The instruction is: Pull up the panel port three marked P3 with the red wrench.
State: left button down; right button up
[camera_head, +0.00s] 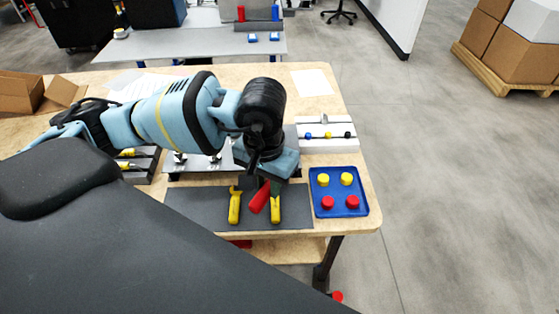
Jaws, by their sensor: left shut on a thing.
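The red wrench (259,199) shows as a short tilted red handle just above the dark mat. My left gripper (264,182) is shut on it, pointing down, and hides its upper part. A grey metal panel (205,163) lies behind the mat, partly covered by my left arm. Small fittings stand on it, but the mark P3 cannot be read and I cannot tell which port is port three. My right gripper is not in view.
Two yellow-handled tools (235,207) lie on the dark mat (205,212) close to the wrench. A blue tray (339,208) with yellow and red round pieces is to the right. A pale rack (327,145) with coloured knobs stands behind it.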

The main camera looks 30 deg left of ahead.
pick_arm(q)
jog(key=w+n, duration=0.2)
jog(key=w+f+n, duration=0.1)
jog(key=w+n, duration=0.1)
jog(key=w+f+n, duration=0.1)
jog(key=w+n, duration=0.1)
jog(key=shift+f, duration=0.15)
jog(key=w+a+f+n, duration=0.2)
jog(key=w+f+n, duration=0.2)
jog(key=n, duration=0.6)
jog(key=w, duration=0.2)
jog(key=shift+w+n+b, duration=0.3)
jog(key=shift+w+b, duration=0.1)
jog(key=shift+d, duration=0.1)
jog(key=shift+f, duration=0.1)
